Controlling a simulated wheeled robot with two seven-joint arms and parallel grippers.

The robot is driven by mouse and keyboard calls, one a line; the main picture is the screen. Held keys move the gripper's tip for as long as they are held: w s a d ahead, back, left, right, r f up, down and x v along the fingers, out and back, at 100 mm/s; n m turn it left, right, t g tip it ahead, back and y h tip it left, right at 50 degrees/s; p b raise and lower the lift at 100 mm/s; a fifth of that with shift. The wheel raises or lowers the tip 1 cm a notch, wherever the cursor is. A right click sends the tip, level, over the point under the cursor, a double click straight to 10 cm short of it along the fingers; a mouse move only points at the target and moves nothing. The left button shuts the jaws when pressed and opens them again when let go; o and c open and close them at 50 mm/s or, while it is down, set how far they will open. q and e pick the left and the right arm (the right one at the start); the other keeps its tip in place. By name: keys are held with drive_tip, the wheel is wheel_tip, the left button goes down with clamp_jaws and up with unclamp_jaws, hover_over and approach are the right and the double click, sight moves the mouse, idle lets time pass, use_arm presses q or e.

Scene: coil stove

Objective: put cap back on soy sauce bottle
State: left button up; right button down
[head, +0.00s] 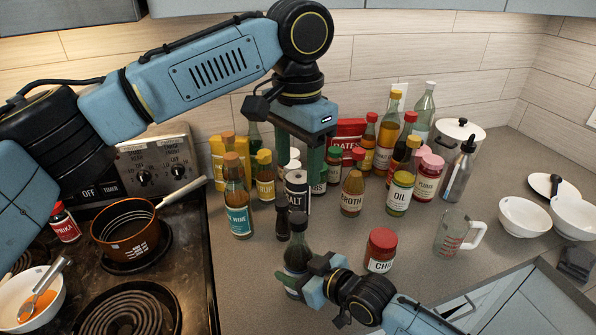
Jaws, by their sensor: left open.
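A dark bottle (297,251), which I take to be the soy sauce bottle, stands upright at the front middle of the counter. My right gripper (303,276) has its fingers around the lower body of this bottle and is shut on it. The bottle's top is dark, and I cannot tell whether that is a cap or a bare neck. My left gripper (299,172) is open and points down above the salt container (297,190), behind the dark bottle. I see nothing clearly held between its fingers. No loose cap can be made out.
Several sauce bottles and jars crowd the counter behind, including an oil bottle (400,193). A red-lidded jar (381,250) stands right of the dark bottle, then a measuring cup (457,233) and white bowls (524,220). The stove with a pan (125,228) is left.

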drive_tip(key=shift+c, duration=1.8)
unclamp_jaws()
drive_tip(key=v, duration=1.3)
drive_tip(key=shift+s+d, duration=0.1)
drive_tip(key=shift+s, duration=0.05)
